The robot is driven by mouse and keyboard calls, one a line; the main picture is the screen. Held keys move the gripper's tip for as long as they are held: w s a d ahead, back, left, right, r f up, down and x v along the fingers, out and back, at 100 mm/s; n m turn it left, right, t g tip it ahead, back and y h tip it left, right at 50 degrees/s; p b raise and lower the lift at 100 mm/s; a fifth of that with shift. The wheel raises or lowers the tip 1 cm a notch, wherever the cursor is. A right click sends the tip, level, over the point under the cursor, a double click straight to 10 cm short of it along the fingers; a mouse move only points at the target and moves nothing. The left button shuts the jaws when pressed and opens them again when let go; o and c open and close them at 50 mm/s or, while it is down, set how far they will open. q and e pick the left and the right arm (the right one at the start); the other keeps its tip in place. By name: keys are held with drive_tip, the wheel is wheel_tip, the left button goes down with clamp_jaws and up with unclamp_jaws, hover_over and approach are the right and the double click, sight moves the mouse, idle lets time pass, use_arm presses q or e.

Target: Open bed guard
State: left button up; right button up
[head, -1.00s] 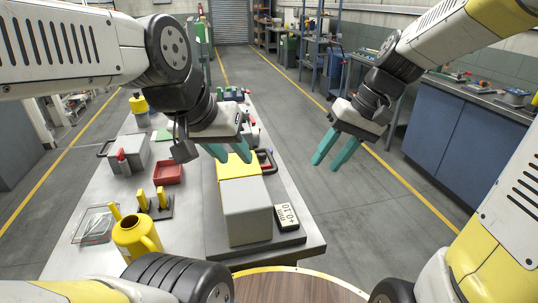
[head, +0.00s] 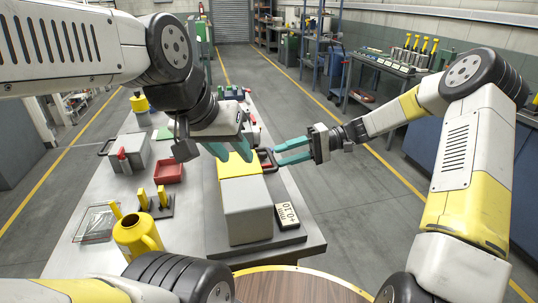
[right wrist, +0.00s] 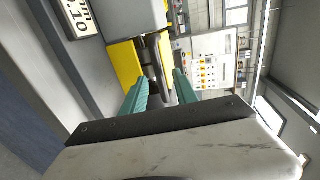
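A machine with a yellow section (head: 240,165) and a grey box-shaped cover (head: 246,212) stands on the bench; which part is the bed guard I cannot tell for sure. A dark handle (head: 266,158) shows on its right side. My right gripper (head: 277,156) is open, its teal fingers pointing left at this handle. In the right wrist view, a dark upright bar (right wrist: 153,58) in front of the yellow section appears between the fingertips (right wrist: 160,80), with no clear grip on it. My left gripper (head: 231,155) is open and empty above the yellow section, partly hiding it.
A yellow jug (head: 138,236), a red tray (head: 168,171) and a grey box (head: 129,152) stand on the bench's left part. The floor right of the bench is clear.

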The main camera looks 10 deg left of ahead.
drive_tip(key=x, duration=0.7)
drive_tip(key=shift+s+a, duration=0.15)
drive_tip(key=shift+c, duration=0.2)
clamp_jaws()
